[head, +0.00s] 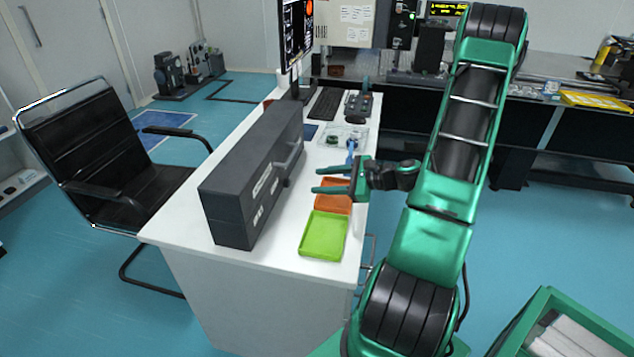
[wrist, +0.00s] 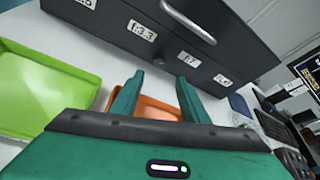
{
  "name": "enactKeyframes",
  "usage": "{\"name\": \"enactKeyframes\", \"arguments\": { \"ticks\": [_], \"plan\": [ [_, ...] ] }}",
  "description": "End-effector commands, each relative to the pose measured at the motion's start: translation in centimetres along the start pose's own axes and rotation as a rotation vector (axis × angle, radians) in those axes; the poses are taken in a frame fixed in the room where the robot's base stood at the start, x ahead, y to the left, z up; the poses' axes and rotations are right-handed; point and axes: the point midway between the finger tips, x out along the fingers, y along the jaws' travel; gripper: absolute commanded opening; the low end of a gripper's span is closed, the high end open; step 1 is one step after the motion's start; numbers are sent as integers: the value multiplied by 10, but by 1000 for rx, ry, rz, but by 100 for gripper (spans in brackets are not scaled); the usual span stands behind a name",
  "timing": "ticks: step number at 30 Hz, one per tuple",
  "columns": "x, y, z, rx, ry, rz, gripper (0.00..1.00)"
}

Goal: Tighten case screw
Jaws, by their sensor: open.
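A long dark grey case (head: 228,205) with a handle and white labels stands on the white desk. In the wrist view the case (wrist: 120,38) fills the upper part, and its metal handle (wrist: 188,22) shows. A small round fitting (wrist: 158,62) sits low on its face; I cannot tell if it is the screw. My gripper (head: 317,180) is open and empty, fingers pointing left toward the case, above the orange tray. In the wrist view my gripper (wrist: 159,82) is apart from the case face. A blue tool-like item (head: 351,155) lies behind my gripper, partly hidden.
An orange tray (head: 335,206) and a green tray (head: 323,235) lie on the desk (head: 180,238) near its right edge. A clear tray (head: 343,132), a keyboard (head: 325,104) and a monitor (head: 297,35) are farther back. A black chair (head: 90,140) stands left of the desk.

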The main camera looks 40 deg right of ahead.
Motion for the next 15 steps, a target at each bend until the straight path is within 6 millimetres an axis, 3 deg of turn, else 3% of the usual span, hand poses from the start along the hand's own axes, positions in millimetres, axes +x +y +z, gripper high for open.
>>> {"name": "enactKeyframes", "arguments": {
  "ticks": [5, 15],
  "plan": [
    [3, -3, -3, 130, -29, 60, 41],
    [2, -26, -12, 568, -24, 246, 41]
  ]
}}
